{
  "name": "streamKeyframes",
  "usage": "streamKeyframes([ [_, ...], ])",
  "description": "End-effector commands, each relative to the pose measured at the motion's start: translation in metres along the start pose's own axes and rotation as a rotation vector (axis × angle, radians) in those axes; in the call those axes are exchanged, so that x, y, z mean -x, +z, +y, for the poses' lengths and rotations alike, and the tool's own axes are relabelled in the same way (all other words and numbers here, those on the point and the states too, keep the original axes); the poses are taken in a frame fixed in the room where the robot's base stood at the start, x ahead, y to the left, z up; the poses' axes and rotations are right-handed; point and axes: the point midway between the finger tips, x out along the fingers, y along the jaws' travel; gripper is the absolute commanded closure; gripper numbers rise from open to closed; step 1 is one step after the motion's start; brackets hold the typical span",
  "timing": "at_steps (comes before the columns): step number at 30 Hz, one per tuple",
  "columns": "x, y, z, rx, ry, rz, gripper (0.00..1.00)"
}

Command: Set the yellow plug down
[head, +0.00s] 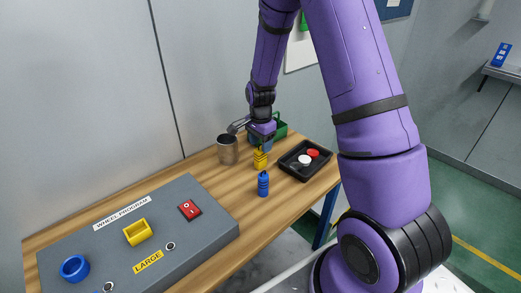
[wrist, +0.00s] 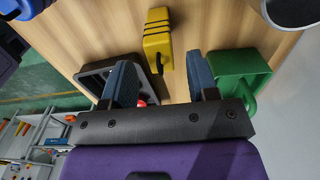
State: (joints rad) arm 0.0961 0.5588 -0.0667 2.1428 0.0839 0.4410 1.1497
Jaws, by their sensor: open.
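The yellow plug (head: 260,160), with dark bands around it, stands on the wooden table (head: 210,165) between the metal cup and the black tray. In the wrist view the yellow plug (wrist: 158,42) lies just beyond the gap between my fingertips, with a dark loop-like part at its near end. My gripper (head: 263,140) is above it in the head view. In the wrist view my gripper (wrist: 162,75) is open, with two dark blue fingers spread apart and nothing between them. I cannot tell the exact gap to the plug.
A black tray (head: 283,163) holds red and white pieces to the right. A metal cup (head: 228,152) stands left, a green container (head: 281,128) behind, and a blue bottle-like item (head: 263,185) in front. A grey control panel (head: 205,238) fills the table's near left.

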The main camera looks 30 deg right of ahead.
Motion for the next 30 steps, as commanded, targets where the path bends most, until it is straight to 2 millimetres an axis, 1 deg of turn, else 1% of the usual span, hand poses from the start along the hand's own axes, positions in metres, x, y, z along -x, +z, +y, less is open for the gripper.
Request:
streamKeyframes([
  [1, 0.013, 0.000, -0.001, 0.001, -0.005, 0.002, 0.46],
  [3, 0.027, 0.000, -0.001, 0.001, -0.004, 0.002, 0.46],
  [9, 0.063, 0.000, 0.000, 0.001, -0.003, 0.001, 0.46],
  [12, 0.075, 0.000, -0.001, 0.001, -0.002, 0.001, 0.46],
  [17, 0.087, 0.001, 0.000, 0.004, -0.003, 0.001, 0.46],
  [20, 0.100, 0.004, 0.003, 0.031, -0.014, 0.001, 0.46],
  [23, 0.124, 0.011, 0.011, 0.100, -0.042, 0.005, 0.46],
  [26, 0.156, 0.022, 0.025, 0.203, -0.078, 0.012, 0.46],
  [27, 0.169, 0.027, 0.032, 0.249, -0.093, 0.017, 0.46],
  [30, 0.199, 0.039, 0.051, 0.361, -0.128, 0.033, 0.46],
])
